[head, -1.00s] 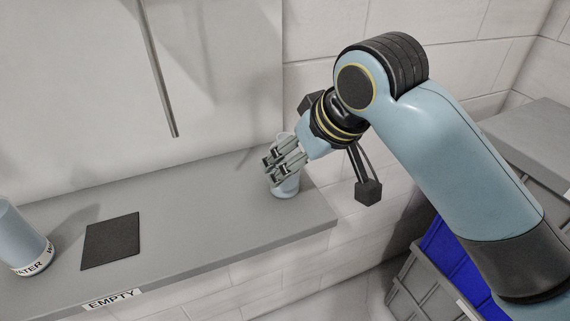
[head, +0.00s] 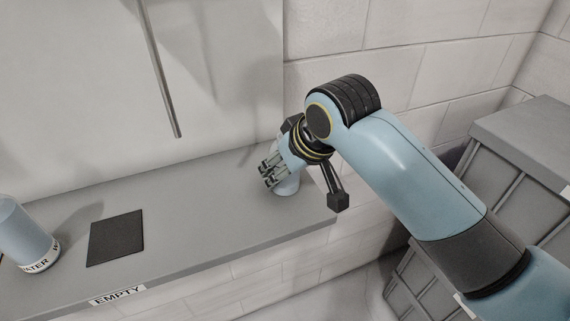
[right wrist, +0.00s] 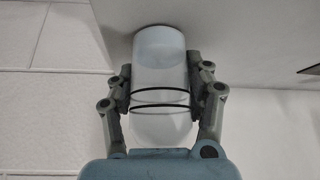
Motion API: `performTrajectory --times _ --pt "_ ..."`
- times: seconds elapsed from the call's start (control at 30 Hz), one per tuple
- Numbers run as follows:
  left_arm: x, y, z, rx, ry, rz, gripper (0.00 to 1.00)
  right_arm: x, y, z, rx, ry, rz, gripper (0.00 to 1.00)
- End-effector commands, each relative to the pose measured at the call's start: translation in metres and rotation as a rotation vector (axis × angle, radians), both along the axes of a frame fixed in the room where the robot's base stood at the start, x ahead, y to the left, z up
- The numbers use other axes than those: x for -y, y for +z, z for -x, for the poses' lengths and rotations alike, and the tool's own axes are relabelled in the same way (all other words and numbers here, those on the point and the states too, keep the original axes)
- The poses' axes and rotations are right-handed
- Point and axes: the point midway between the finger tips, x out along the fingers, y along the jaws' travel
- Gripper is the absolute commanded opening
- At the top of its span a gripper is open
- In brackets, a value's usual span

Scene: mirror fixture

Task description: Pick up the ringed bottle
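The ringed bottle (right wrist: 160,60) is pale, with two thin dark rings around its middle, between the two fingers of my right gripper (right wrist: 160,84) in the right wrist view. The finger pads lie against both sides of it, so the gripper looks shut on it. In the head view the bottle's lower part (head: 287,187) shows at the right end of the grey shelf (head: 200,215), below my right gripper (head: 268,174). The gripper hides its upper part. I cannot tell whether its base touches the shelf. My left gripper is not in view.
A blue bottle with a lettered band (head: 25,232) stands at the shelf's left. A dark square pad (head: 116,238) lies beside it, above an "EMPTY" label (head: 117,296). A mirror panel (head: 80,90) rises behind the shelf. Grey crates (head: 520,165) stand at the right.

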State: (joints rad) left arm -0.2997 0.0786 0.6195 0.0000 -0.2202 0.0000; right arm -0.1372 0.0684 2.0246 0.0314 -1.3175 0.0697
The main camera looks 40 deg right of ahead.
Motion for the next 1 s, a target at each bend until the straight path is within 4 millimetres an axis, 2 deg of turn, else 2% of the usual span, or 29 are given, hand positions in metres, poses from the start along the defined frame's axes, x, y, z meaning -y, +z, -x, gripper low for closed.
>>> performTrajectory --times 0.03,0.23,0.57,0.77,0.87,1.0 --pt "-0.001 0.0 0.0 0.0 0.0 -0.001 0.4 0.0 0.0 0.0 0.0 0.0 0.0 0.42" --pt "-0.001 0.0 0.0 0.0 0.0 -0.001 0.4 0.0 0.0 0.0 0.0 0.0 0.0 0.17" --pt "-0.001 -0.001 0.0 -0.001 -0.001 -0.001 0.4 0.0 0.004 0.0 0.002 0.0 0.0 0.17" --pt "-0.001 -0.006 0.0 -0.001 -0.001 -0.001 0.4 0.0 0.023 -0.001 0.005 0.001 -0.001 0.17" --pt "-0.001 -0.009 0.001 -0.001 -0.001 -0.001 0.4 0.0 0.041 -0.001 0.007 0.001 0.0 0.17" --pt "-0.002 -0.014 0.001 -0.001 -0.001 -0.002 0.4 0.018 0.058 0.027 0.002 0.004 0.01 0.17"
